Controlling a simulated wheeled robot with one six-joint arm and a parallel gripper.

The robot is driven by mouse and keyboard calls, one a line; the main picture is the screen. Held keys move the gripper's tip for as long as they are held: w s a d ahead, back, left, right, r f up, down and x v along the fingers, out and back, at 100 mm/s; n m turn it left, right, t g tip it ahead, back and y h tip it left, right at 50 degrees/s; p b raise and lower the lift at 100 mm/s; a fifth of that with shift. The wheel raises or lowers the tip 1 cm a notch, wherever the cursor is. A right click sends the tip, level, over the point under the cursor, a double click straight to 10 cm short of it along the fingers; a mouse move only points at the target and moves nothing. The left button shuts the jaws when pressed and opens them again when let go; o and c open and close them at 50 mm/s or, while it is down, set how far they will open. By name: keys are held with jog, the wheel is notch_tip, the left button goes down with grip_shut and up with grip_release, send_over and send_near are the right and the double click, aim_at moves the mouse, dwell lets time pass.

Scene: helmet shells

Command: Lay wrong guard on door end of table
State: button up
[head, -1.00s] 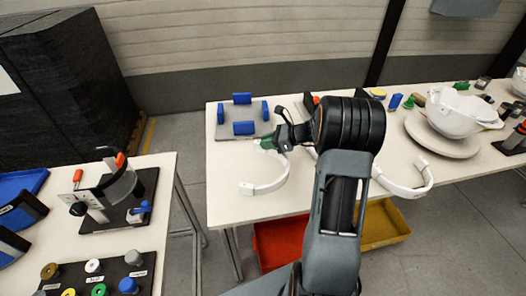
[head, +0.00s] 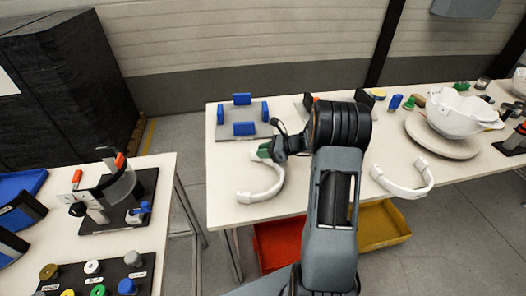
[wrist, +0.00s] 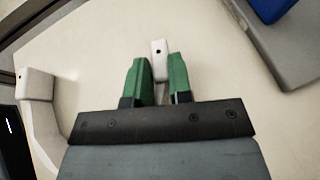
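A white C-shaped guard (head: 262,194) is at the left end of the long table (head: 225,176), near its front edge. My gripper (head: 264,152) is at the guard's far end, with its green fingers closed around it. In the wrist view the green fingers (wrist: 160,80) stand on both sides of the white guard end (wrist: 159,52), with little or no gap. The guard's other end (wrist: 35,84) shows at the left there. I cannot tell whether the guard touches the tabletop. A second white guard (head: 403,190) lies right of my arm.
A grey plate with blue blocks (head: 243,131) lies behind my gripper. White helmet shells (head: 461,113) and a round board (head: 430,137) are at the right. Red (head: 280,240) and yellow (head: 383,225) bins are below the table. The left table (head: 160,170) holds a fixture (head: 120,190).

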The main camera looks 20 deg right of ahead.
jog(key=o, duration=0.4)
jog(key=shift+r, duration=0.1)
jog(key=v, duration=1.1)
jog(key=s+a+r+n+g+h, duration=0.2)
jog(key=s+a+n+h, duration=0.3)
jog(key=s+a+n, duration=0.3)
jog(key=s+a+r+n+g+h, duration=0.2)
jog(key=s+a+n+h, duration=0.3)
jog(key=s+a+n, duration=0.4)
jog(key=s+r+n, duration=0.1)
jog(key=n, duration=0.6)
jog(key=shift+s+n+h, duration=0.2)
jog(key=shift+n+h, duration=0.1)
jog(key=shift+n, duration=0.1)
jog(key=shift+r, duration=0.2)
